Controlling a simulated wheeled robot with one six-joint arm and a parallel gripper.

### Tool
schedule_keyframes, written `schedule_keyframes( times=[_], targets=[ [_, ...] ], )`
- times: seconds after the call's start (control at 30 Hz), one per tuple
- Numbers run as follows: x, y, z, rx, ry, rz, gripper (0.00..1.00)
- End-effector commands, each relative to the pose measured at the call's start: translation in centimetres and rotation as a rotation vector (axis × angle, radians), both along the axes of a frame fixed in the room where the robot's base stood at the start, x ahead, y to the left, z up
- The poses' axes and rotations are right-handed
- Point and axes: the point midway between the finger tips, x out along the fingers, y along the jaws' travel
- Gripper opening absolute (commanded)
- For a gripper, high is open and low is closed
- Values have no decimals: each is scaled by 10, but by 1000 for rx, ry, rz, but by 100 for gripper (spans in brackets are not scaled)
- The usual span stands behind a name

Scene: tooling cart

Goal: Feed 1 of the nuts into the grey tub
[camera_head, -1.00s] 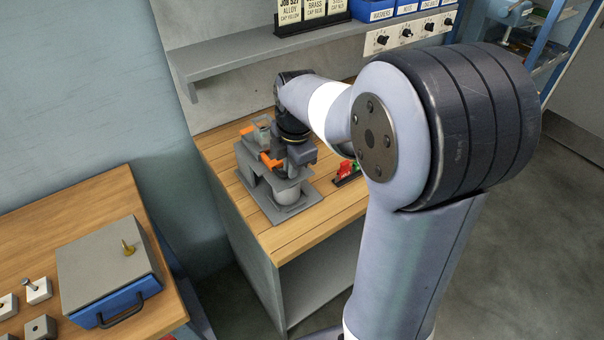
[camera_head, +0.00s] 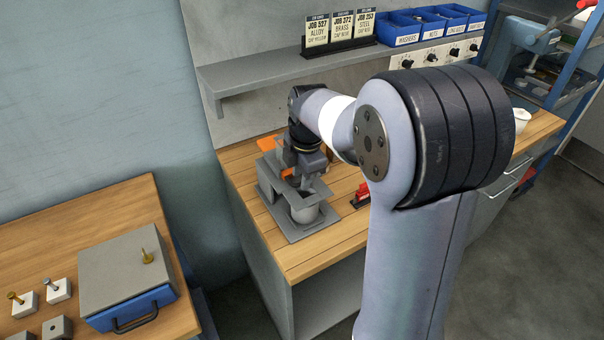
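The grey tub (camera_head: 304,211) stands upright on the grey base plate of a feeder stand (camera_head: 268,190) on the wooden cart top. The stand has two orange parts, an upper one (camera_head: 268,143) and a lower one (camera_head: 287,173). My gripper (camera_head: 303,184) points down at the stand, close beside the lower orange part and seemingly above or behind the tub. Its fingertips are too small and covered to show whether they are open or touching anything. The stand's upper part is partly hidden by my wrist. No loose nuts can be made out, and the tub's inside is not clear.
A grey shelf (camera_head: 262,84) behind holds job cards (camera_head: 340,32) and blue bins (camera_head: 400,27). Small red items (camera_head: 362,194) lie right of the stand, partly behind my arm. A left bench (camera_head: 110,205) carries a blue-drawer box (camera_head: 130,310) and small blocks. Wood in front of the stand is clear.

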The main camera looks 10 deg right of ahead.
Motion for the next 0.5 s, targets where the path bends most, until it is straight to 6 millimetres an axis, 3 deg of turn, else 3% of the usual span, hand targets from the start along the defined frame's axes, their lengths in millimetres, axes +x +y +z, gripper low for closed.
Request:
schedule_keyframes(
  times=[0.27, 0.5],
  targets=[
    [-1, -1, 9, -1, -1, 0, 31],
    [-8, -2, 54, 0, -4, 0, 31]
  ],
)
